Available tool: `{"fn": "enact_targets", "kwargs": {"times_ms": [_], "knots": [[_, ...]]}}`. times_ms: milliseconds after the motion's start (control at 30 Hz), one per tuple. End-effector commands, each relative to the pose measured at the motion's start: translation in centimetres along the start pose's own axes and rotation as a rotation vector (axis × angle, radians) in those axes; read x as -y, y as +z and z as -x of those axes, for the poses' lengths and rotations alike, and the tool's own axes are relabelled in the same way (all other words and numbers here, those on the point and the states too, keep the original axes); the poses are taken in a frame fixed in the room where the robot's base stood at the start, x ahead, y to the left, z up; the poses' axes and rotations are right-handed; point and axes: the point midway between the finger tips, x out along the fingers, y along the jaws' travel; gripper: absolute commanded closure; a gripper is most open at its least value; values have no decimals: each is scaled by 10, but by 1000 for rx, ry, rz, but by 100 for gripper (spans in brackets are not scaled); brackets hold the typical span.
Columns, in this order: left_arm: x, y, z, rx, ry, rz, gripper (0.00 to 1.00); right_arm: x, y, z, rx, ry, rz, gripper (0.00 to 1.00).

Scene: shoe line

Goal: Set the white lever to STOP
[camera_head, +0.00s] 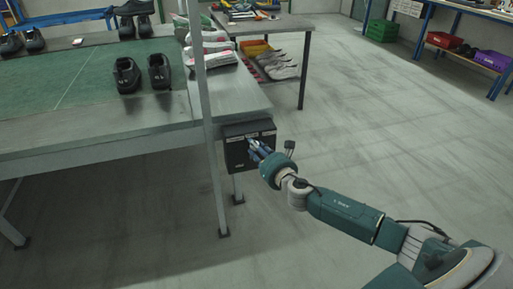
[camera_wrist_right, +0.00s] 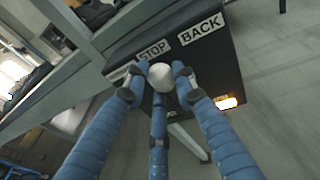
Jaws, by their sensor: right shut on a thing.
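The black control box (camera_head: 236,157) hangs at the end of the conveyor table, with small white labels along its top. In the right wrist view the box (camera_wrist_right: 215,65) carries a STOP label (camera_wrist_right: 154,50) and a BACK label (camera_wrist_right: 201,28). The white round knob of the lever (camera_wrist_right: 160,77) shows just below the STOP label, between my blue fingers. My right gripper (camera_head: 254,147) is at the front of the box. In the wrist view the gripper (camera_wrist_right: 159,84) is closed around the knob. The lever's shaft is hidden. My left gripper is out of view.
The conveyor table (camera_head: 90,139) carries black shoes (camera_head: 127,75) on its green belt. A grey post (camera_head: 208,120) stands just left of the box. A side table (camera_head: 290,24) with tools stands behind.

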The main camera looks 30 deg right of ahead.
Motion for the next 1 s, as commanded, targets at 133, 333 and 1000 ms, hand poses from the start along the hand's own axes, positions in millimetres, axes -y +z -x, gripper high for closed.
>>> {"fn": "enact_targets", "kwargs": {"times_ms": [133,333,1000], "knots": [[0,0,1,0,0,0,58,6,12,-2,18,-12,5,100],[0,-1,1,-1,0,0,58,4,10,-2,15,-9,3,57],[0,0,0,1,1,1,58,3,2,47,3,-3,2,57]]}}
